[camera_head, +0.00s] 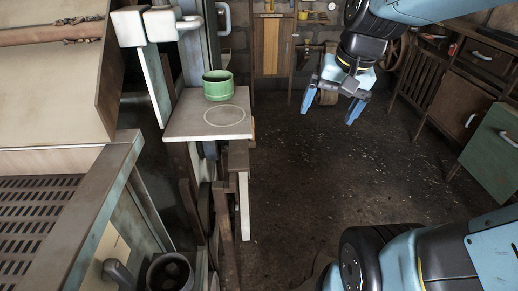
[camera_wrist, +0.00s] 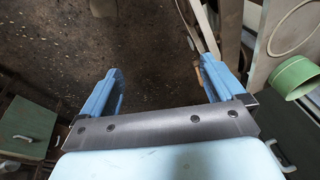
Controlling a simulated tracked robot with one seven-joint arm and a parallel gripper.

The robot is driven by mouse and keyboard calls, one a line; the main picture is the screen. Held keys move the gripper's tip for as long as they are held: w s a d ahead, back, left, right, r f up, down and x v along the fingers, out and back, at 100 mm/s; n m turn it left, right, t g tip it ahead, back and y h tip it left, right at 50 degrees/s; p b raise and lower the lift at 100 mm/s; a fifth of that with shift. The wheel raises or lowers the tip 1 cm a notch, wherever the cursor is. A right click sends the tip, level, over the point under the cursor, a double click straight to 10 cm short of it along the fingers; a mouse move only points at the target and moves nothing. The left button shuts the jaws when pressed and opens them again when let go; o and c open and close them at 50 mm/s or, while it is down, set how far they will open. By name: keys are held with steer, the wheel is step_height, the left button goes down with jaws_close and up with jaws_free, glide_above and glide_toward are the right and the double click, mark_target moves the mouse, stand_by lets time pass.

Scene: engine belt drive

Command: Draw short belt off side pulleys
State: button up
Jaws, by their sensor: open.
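I cannot make out the short belt or the side pulleys in either view. My gripper (camera_head: 331,108) hangs in the air above the dark floor at the upper right of the head view, its two blue fingers spread and pointing down. In the wrist view my gripper (camera_wrist: 157,82) is open, with only floor between its fingers. Nothing is held. A green cup (camera_head: 218,90) stands on a small shelf (camera_head: 180,122) left of my gripper, well apart from it. The cup also shows at the right edge of the wrist view (camera_wrist: 292,77).
A pale ring mark (camera_head: 224,114) lies on the shelf beside the cup. A slotted bench (camera_head: 35,215) fills the lower left, with a dark round pot (camera_head: 170,272) near it. A green-doored cabinet (camera_head: 492,157) stands at right. The floor (camera_head: 320,190) between is open.

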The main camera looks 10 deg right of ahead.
steer(key=w+a+f+m+g+y, duration=0.3)
steer(key=w+a+f+m+g, duration=0.15)
steer(key=w+f, duration=0.3)
steer(key=m+g+y, duration=0.2)
steer(key=m+y, duration=0.7)
steer(key=m, duration=0.3)
glide_toward(244, 175)
steer(key=s+r, duration=0.4)
steer(key=r, duration=0.4)
steer(key=w+a+f+m+t+y, duration=0.25)
steer(key=f+m+t+y, duration=0.25)
steer(key=f+m, duration=0.5)
steer(key=shift+n+g, duration=0.25)
steer(key=shift+n, duration=0.1)
steer(key=shift+w+a+f, duration=0.15)
steer(key=shift+w+a, duration=0.05)
steer(key=shift+a, duration=0.95)
steer(key=shift+w+a+f, duration=0.15)
steer(key=shift+a, duration=0.95)
steer(key=shift+w+a+f, duration=0.15)
steer(key=shift+w+a, duration=0.05)
steer(key=shift+a, duration=0.95)
steer(key=shift+c, duration=0.4)
jaws_close()
steer(key=shift+w+r, duration=0.1)
steer(key=shift+r, duration=0.2)
steer(key=shift+d, duration=0.1)
